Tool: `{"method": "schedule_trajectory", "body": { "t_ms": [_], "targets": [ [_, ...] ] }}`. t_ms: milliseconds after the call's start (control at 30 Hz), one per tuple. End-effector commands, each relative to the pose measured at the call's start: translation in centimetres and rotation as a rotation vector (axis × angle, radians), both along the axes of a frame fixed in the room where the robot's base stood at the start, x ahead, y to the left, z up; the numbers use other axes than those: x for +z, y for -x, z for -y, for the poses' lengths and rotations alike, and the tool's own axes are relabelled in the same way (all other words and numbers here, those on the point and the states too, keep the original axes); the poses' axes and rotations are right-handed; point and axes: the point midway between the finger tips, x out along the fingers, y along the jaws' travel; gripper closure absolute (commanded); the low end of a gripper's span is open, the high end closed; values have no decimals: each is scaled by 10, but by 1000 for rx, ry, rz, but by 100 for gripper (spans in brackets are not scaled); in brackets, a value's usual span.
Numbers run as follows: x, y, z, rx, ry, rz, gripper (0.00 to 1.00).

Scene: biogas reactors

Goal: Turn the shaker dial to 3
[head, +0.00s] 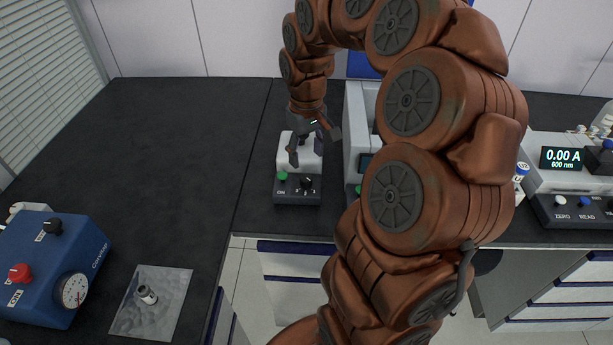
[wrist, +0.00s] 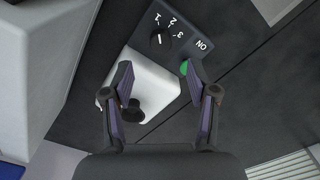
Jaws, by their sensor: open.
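The shaker (head: 298,165) is a small white unit with a dark front panel, standing on the black bench. Its black dial (wrist: 161,41) has the marks 1, 2 and 3 around it, and its white line seems to point toward 1. The dial also shows small in the head view (head: 307,184). A green button (wrist: 184,67) marked ON sits beside it. My gripper (wrist: 160,68) is open and empty above the shaker, its fingers apart over the white top, with the dial beyond the fingertips. A black round part (wrist: 134,112) on the top lies between the fingers.
A white-grey instrument (head: 358,120) stands close right of the shaker, partly hidden by my arm. A blue device (head: 50,262) with knobs and a gauge, and a metal plate (head: 172,308) with a small vial, are at the left front. The bench left of the shaker is clear.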

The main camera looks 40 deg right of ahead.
Motion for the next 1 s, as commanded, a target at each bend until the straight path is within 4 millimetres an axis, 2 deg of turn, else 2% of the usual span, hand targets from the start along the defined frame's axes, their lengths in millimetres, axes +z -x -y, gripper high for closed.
{"method": "schedule_trajectory", "body": {
  "t_ms": [300,500,667,933,1000],
  "targets": [
    [-41,1,-1,1,-2,-5,41],
    [-62,1,0,1,0,-3,41],
    [-69,1,-1,2,-1,-3,41],
    [-70,1,-1,1,0,-1,41],
    [-70,1,-1,1,-1,-1,49]
  ]
}}
